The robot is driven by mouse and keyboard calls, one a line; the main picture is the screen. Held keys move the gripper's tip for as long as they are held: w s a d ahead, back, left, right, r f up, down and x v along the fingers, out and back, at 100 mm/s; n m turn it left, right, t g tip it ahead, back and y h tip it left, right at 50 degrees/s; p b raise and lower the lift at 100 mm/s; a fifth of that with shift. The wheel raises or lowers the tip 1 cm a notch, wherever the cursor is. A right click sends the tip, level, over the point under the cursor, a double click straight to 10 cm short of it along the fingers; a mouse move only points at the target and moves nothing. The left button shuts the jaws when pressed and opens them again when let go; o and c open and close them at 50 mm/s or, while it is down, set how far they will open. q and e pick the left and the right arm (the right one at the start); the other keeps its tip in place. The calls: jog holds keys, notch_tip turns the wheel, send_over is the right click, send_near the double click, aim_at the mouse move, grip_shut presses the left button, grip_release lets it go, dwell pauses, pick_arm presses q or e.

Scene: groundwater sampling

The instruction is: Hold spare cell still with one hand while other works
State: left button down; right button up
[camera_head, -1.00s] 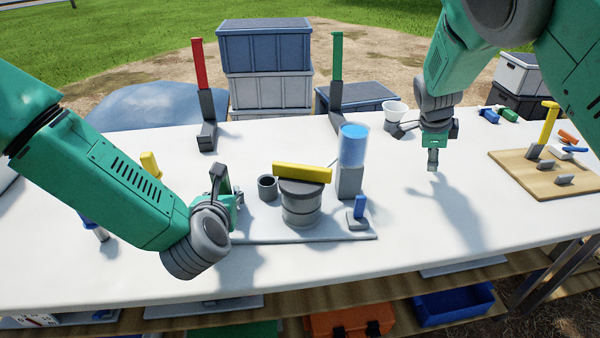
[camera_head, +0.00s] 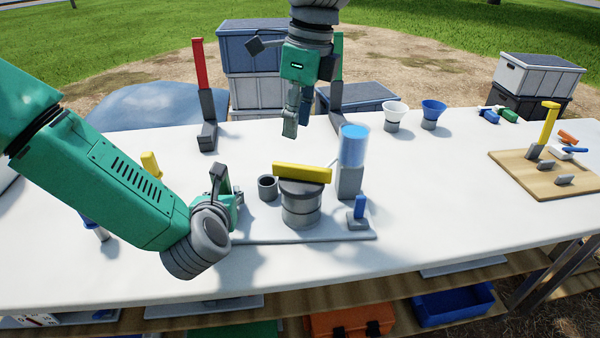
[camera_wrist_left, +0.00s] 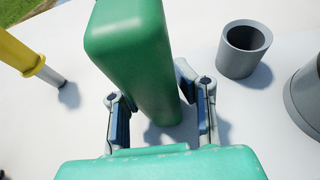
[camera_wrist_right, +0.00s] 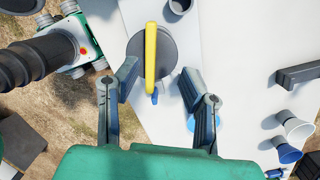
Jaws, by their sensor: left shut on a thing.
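My left gripper (camera_head: 238,198) is low over the table, left of the small grey cup. In the left wrist view its fingers (camera_wrist_left: 160,115) are shut on a tall green block (camera_wrist_left: 130,55). That block is mostly hidden in the head view. Which item is the spare cell, I cannot tell. A grey round pot (camera_head: 301,208) with a yellow bar (camera_head: 302,173) across its top stands on a pale plate (camera_head: 330,233). A clear blue-filled cylinder (camera_head: 354,146) stands behind it on a grey block. My right gripper (camera_head: 297,115) is open and empty, above the table behind the pot.
The small grey cup (camera_head: 267,188) stands left of the pot. A blue-tabbed grey block (camera_head: 358,214) is at the plate's right. White (camera_head: 394,113) and blue (camera_head: 433,111) funnels stand behind. Red (camera_head: 200,65) and green uprights rise at the back. A wooden board (camera_head: 530,182) is right; table between is clear.

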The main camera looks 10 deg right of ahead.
aim_at(302, 167)
jog(key=shift+s+d+r+n+h, duration=0.1)
jog(key=shift+s+r+n+h, duration=0.6)
jog(key=shift+s+n, duration=0.2)
jog(key=shift+f, duration=0.1)
notch_tip(302, 167, down, 10)
jog(key=shift+d+r, duration=0.1)
grip_shut()
